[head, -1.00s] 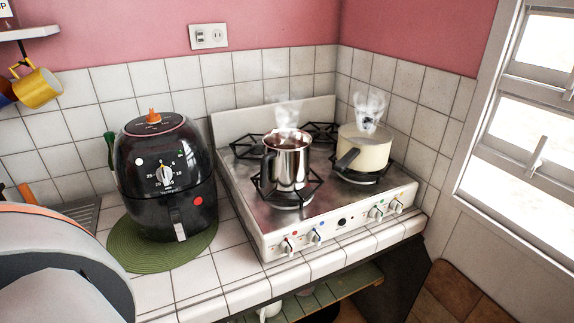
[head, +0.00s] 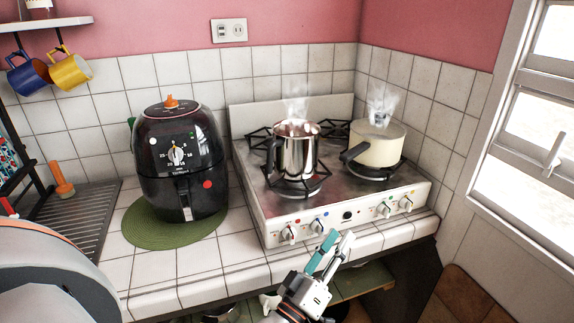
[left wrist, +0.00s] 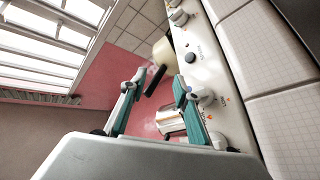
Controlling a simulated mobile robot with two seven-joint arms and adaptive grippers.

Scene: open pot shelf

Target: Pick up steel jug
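The steel jug (head: 296,158) stands upright on the front left burner of the white stove, steam rising from it. Its dark handle is on its left side in the head view. In the left wrist view, part of the shiny jug (left wrist: 170,122) shows beyond the fingers. My left gripper (head: 340,239) is in front of the stove's knob panel, lower than the jug and apart from it. Its teal-padded fingers (left wrist: 160,81) are spread with nothing between them. My right gripper is not in view.
A steaming cream pan (head: 378,146) with a dark handle stands to the jug's right on the stove (head: 262,210). A black air fryer (head: 180,160) sits on a green mat to the left. The stove's front has several knobs. A window is at the right.

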